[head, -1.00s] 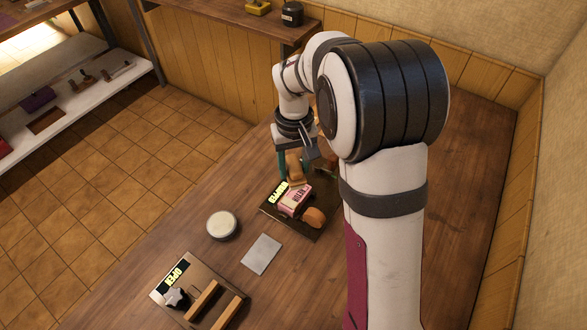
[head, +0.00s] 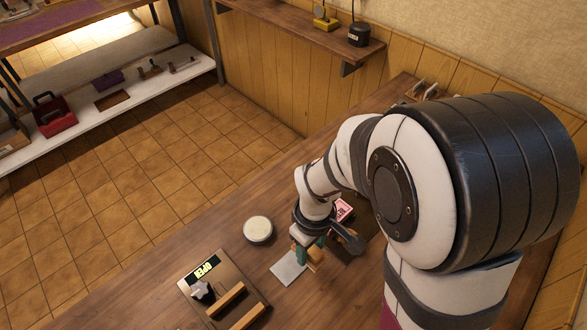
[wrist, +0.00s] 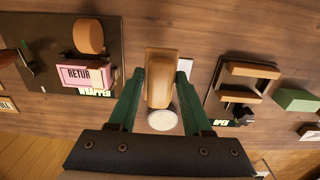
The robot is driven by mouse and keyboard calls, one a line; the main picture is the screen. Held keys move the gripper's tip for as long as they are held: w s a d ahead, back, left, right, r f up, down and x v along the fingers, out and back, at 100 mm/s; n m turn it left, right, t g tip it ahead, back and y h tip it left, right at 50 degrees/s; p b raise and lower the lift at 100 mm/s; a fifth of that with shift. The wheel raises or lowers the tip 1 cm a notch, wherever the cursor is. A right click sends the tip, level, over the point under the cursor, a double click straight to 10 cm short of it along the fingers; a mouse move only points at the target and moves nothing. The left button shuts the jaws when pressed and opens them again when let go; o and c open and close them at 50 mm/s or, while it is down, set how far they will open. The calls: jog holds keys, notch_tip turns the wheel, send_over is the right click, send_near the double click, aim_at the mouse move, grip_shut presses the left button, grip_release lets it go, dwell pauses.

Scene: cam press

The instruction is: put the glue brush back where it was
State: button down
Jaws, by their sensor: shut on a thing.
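My gripper (head: 309,251) is shut on a tan wooden piece (wrist: 158,68) with a rounded, blocky body. The piece sits between the two green fingers, and its lower end is partly hidden by perspective. I cannot tell from its shape whether it is the glue brush; no bristles show. In the head view my gripper holds it over or beside a grey flat plate (head: 287,270). A round cream-topped dish (head: 258,228) stands to the left, apart from the gripper; it also shows in the wrist view (wrist: 162,120).
A board marked OPEN (wrist: 243,85) carries two wooden bars and a dark knob. A dark board marked WRAPPED (wrist: 112,40) holds a pink box (wrist: 85,75) and a round tan piece (wrist: 88,36). A black pot (head: 360,35) stands on the wall shelf. Bare wood lies around the dish.

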aim_at(294, 250)
jog(key=a, duration=0.1)
jog(key=a+f, duration=0.2)
jog(key=shift+w+a, duration=0.15)
jog(key=shift+w, duration=0.15)
jog(key=shift+w+a+f, duration=0.1)
jog(key=shift+a+f, duration=0.05)
jog(key=shift+f, duration=0.95)
jog(key=shift+a+f, duration=0.1)
jog(key=shift+f, duration=0.95)
jog(key=shift+f, duration=0.15)
jog(key=shift+c, duration=1.7)
grip_release()
notch_tip(294, 250, up, 12)
jog(key=s+d+r+m+y, duration=0.1)
jog(key=s+d+r+m, duration=0.2)
jog(key=s+m, duration=0.4)
jog(key=s+d+r+m, duration=0.4)
jog(key=s+m, duration=0.3)
jog(key=s, duration=0.1)
jog(key=shift+s+d+r+m+y, duration=0.25)
jog(key=shift+s+r+m+y, duration=0.05)
jog(key=shift+s+y, duration=0.1)
